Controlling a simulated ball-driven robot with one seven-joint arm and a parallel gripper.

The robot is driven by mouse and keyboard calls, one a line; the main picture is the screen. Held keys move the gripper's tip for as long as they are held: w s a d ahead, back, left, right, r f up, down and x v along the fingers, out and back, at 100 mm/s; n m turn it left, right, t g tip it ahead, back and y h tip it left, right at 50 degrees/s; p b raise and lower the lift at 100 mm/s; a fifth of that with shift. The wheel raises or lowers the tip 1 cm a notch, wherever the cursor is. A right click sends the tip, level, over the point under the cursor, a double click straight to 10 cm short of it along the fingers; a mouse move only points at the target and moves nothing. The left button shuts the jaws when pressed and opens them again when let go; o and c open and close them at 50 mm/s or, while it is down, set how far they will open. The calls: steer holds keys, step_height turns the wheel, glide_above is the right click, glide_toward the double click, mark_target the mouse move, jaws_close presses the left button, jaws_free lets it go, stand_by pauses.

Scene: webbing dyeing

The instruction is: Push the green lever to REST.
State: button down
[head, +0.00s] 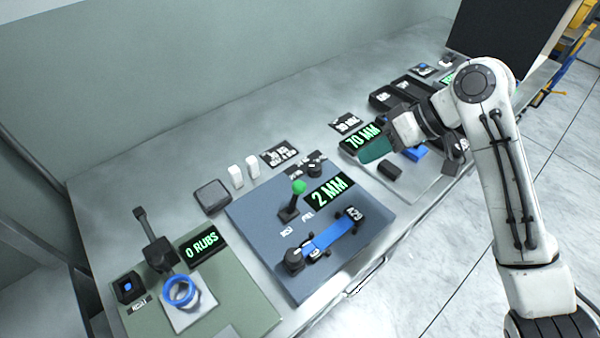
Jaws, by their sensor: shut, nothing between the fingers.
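The green lever (299,188) has a green ball knob on a short black stem. It stands on the blue-grey panel (250,215) in the middle of the bench, left of a display reading 2 MM (329,190). Small white labels lie by its base, too small to read surely.
A blue strap (327,239) runs between black fittings on the same panel. To the left are a 0 RUBS display (202,244), a black lever (153,241) and a blue ring (179,291). Two white blocks (243,173) stand behind. Black trays (400,92) lie beyond my gripper.

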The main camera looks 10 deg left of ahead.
mark_target(294, 199)
steer(key=p+x, duration=0.1)
steer(key=x, duration=0.8)
steer(key=shift+s+a+f, duration=0.1)
steer(key=shift+a+f, duration=0.1)
steer(key=shift+a, duration=0.05)
steer(key=shift+s+a+r+p, duration=0.2)
steer(key=shift+s+a+p, duration=0.6)
steer(key=shift+s+a, duration=0.45)
steer(key=shift+a, duration=0.3)
steer(key=shift+a, duration=0.1)
